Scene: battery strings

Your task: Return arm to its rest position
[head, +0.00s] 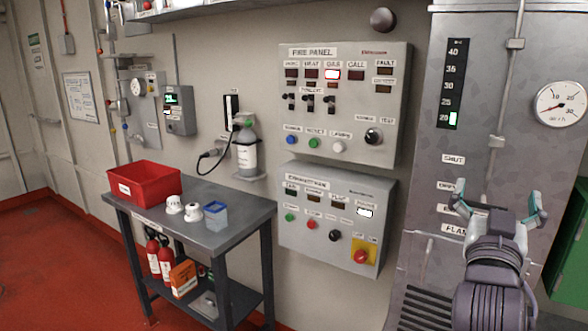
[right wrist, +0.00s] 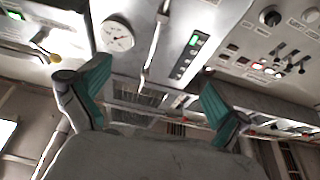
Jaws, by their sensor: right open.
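My right gripper (head: 497,207) is raised in front of the grey metal cabinet (head: 468,95) at the right of the head view. Its two teal-padded fingers are spread wide with nothing between them. In the right wrist view the same gripper (right wrist: 150,95) shows its fingers apart, and the gauge and cabinet front appear beyond, tilted. My left gripper is not in the head view.
The fire panel (head: 345,132) and a lower panel (head: 308,223) are on the wall left of my right arm. A steel table (head: 235,222) holds a red bin (head: 145,182), two white items and a blue box (head: 215,215). Red floor (head: 60,270) is open at left.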

